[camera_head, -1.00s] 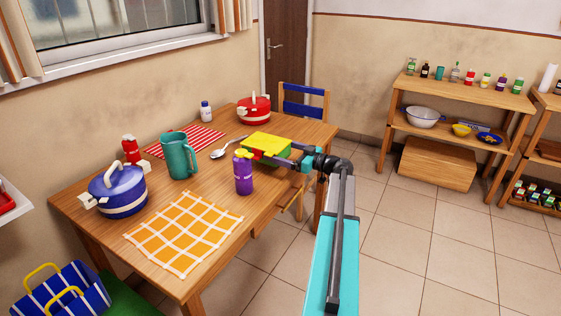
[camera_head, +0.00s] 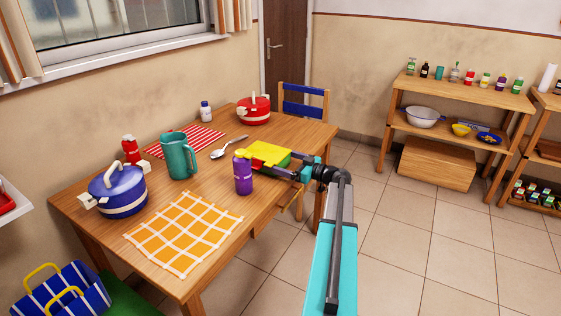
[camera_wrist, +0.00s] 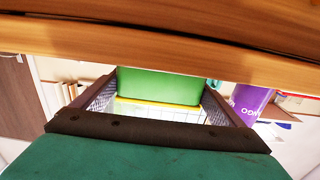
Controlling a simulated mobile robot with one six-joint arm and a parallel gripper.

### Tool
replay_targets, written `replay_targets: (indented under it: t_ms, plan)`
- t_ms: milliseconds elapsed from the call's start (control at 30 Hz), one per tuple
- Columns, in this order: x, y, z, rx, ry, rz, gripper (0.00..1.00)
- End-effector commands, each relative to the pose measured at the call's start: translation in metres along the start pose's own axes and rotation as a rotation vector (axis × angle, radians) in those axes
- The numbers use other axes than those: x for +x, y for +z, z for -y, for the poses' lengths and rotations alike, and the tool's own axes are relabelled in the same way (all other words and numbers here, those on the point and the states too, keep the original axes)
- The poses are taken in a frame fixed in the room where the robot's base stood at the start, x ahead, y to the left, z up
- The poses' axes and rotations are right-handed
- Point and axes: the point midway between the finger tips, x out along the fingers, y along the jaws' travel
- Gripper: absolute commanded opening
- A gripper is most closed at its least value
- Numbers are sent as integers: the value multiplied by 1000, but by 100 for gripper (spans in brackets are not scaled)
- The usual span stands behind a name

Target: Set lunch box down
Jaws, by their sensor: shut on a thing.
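The lunch box (camera_head: 268,153) has a yellow and red lid over a green body. It is at the right side of the wooden table (camera_head: 150,265), just behind the purple bottle (camera_head: 243,175). My gripper (camera_head: 290,169) reaches it from the right and is shut on it. In the wrist view the green lunch box (camera_wrist: 160,86) sits between the two fingers (camera_wrist: 158,100), close to the wooden table edge (camera_wrist: 160,50). I cannot tell whether its underside touches the table. The purple bottle also shows at the right of the wrist view (camera_wrist: 249,103).
A spoon (camera_head: 228,148), red pot (camera_head: 253,109), teal pitcher (camera_head: 178,157) and blue pot (camera_head: 117,190) stand or lie on the table. An orange checked mat (camera_head: 185,232) lies in front, and a red mat (camera_head: 185,141) behind. A chair (camera_head: 304,103) is at the far end.

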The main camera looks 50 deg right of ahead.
Motion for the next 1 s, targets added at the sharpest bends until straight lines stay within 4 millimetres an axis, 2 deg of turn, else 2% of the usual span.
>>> replay_targets:
  t_ms: [333,367,400,867,1000]
  plan:
    - [0,2,0,-1,0,-1,64]
    - [0,2,0,-1,0,0,94]
    - [0,2,0,-1,0,0,100]
    - [0,-2,0,0,0,0,100]
    - [-15,0,0,0,2,1,100]
